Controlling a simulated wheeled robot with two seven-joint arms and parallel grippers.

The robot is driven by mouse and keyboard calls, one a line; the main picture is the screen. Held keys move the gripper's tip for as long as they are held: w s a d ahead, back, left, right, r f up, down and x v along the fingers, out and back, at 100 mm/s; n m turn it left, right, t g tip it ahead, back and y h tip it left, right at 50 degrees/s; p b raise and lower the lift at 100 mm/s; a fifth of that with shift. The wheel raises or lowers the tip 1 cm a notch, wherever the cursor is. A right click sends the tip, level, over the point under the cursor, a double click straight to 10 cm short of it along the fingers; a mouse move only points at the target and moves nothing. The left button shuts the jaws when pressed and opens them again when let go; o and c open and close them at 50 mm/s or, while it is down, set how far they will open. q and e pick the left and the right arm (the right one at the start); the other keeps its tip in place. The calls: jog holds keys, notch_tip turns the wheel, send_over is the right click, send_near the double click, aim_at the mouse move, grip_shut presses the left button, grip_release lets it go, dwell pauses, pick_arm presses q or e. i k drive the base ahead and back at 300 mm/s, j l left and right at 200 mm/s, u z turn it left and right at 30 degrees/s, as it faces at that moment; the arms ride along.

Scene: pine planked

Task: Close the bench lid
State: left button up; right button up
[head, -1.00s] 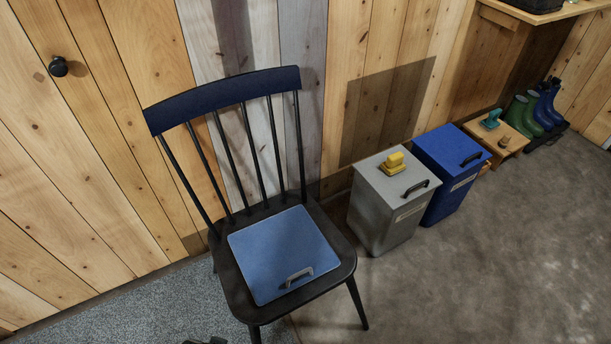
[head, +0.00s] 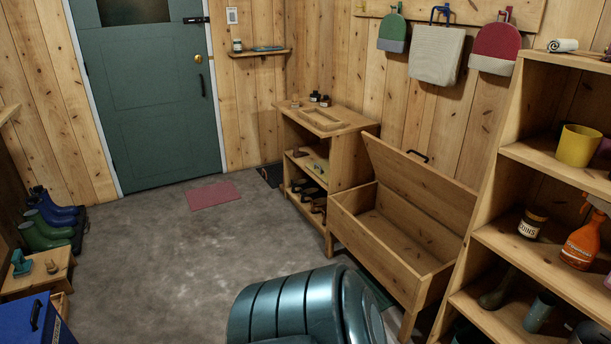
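The wooden storage bench (head: 375,250) stands against the right wall in the head view. Its lid (head: 420,188) is raised and leans back toward the wall, with a dark handle (head: 417,156) at its top edge. The part of the bench's inside that I see looks empty. A teal, shiny rounded part of my own body covers the bottom centre, in front of the bench's near end. Neither of my grippers shows in the view.
A shelf rack (head: 540,165) with pots and bottles stands close at the right. A small shoe cabinet (head: 325,165) stands beyond the bench. Boots (head: 50,220) and a blue bin (head: 40,322) line the left.

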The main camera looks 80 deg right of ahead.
aim_at(452, 202)
jog(key=z, duration=0.95)
jog(key=l+z, duration=0.1)
jog(key=z, duration=1.35)
jog(key=l+z, duration=0.1)
jog(key=z, duration=0.85)
jog(key=i+j, duration=0.05)
